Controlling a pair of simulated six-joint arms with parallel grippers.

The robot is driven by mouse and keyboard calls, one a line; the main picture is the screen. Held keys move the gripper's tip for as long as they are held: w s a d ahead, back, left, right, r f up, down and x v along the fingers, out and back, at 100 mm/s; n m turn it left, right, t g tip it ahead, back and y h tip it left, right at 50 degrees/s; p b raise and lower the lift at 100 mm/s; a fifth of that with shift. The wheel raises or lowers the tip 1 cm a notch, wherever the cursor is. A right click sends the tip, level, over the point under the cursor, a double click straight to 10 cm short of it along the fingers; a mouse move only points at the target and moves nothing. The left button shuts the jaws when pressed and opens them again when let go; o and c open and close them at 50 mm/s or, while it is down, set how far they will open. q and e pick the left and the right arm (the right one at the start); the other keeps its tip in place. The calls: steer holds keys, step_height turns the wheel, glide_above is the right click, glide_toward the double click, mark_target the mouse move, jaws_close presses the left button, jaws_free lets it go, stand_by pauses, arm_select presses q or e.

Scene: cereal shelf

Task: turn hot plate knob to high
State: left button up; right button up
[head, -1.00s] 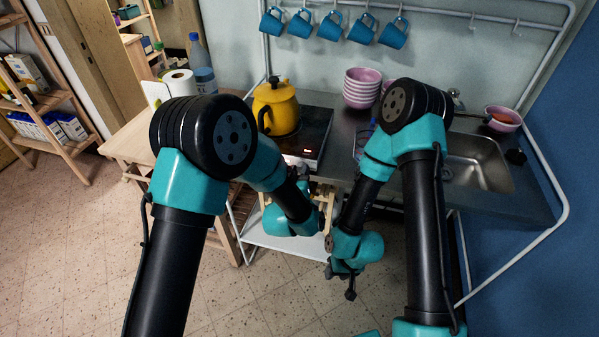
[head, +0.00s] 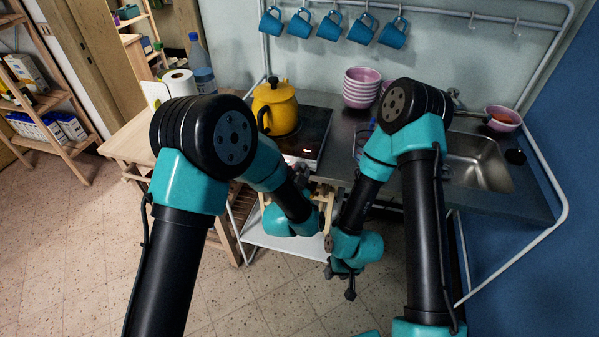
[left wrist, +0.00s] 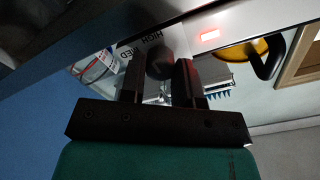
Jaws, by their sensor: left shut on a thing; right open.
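The hot plate (head: 311,137) sits on the counter with a yellow kettle (head: 275,108) on its left part. In the left wrist view, a dark round knob (left wrist: 160,58) is between the two fingers of my left gripper (left wrist: 160,72), which is shut on it. Printed words, HIGH and MED, show beside the knob; its pointer mark cannot be made out. A red light (left wrist: 209,36) glows on the panel. In the head view my left gripper (head: 301,174) is at the hot plate's front edge, partly hidden by my arm. My right gripper (head: 347,282) is open and empty, low in front of the counter.
Pink bowls (head: 362,88) are stacked behind my right arm, and a sink (head: 480,162) is at the right. A wooden table (head: 128,140) with a paper roll (head: 179,83) stands at the left. Blue mugs (head: 331,25) hang on a rail above. The floor in front is clear.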

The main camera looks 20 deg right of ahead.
arm_select(q)
steer(key=shift+m, duration=0.5)
steer(key=o, duration=0.9)
steer(key=shift+o, duration=0.2)
steer(key=shift+s, duration=0.1)
steer(key=v, duration=1.7)
steer(key=shift+s, duration=0.15)
steer(key=shift+a, duration=0.1)
